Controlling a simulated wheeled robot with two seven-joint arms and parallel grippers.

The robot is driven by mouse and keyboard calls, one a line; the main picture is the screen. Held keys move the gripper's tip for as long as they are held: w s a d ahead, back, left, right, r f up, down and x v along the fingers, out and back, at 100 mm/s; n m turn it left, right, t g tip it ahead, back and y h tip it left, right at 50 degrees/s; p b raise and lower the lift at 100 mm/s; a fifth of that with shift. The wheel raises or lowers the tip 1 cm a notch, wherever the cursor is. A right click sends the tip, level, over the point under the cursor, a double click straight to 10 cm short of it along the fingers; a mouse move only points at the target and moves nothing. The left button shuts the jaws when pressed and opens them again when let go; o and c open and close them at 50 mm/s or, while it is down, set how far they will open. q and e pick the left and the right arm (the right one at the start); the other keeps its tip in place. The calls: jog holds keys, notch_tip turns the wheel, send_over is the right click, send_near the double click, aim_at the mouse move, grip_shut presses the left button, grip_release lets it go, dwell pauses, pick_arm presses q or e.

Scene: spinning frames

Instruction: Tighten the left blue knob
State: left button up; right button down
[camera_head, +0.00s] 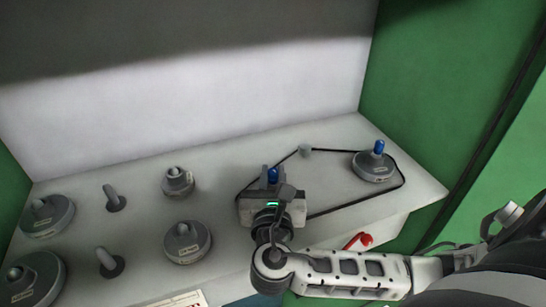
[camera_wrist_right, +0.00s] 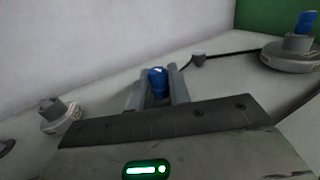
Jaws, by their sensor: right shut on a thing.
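The left blue knob (camera_head: 272,175) stands near the middle of the grey-white bench top, at the left end of the black belt. My right gripper (camera_head: 271,178) reaches over the bench and is shut on this knob. In the right wrist view the blue knob (camera_wrist_right: 158,83) shows between the two grey fingers (camera_wrist_right: 158,88). The gripper body hides the base under the knob in both views. A second blue knob (camera_head: 379,147) stands upright on a round grey wheel (camera_head: 375,167) at the right, and no gripper is near it. My left gripper is not in view.
A black belt (camera_head: 352,203) runs between the left knob and the right wheel, past a small grey post (camera_head: 305,151). Several grey discs and pegs, such as one disc (camera_head: 188,241), stand on the left half. A red handle (camera_head: 358,241) sits at the front edge. Green walls flank the bench.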

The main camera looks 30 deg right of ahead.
jog(key=shift+r+m+g+h+p, duration=0.25)
jog(key=shift+m+g+h+p, duration=0.65)
jog(key=shift+h+p, duration=0.15)
jog(key=m+g+h+p, duration=0.2)
jog(key=shift+f+g, duration=0.1)
jog(key=shift+g, duration=0.2)
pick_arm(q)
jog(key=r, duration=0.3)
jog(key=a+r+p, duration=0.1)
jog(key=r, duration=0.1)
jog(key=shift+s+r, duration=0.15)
pick_arm(e)
jog(key=shift+m+g+h, duration=0.35)
jog(key=shift+m+g, duration=0.05)
jog(key=shift+f, duration=0.1)
jog(key=c, duration=1.4)
grip_release()
jog(key=shift+o, duration=0.2)
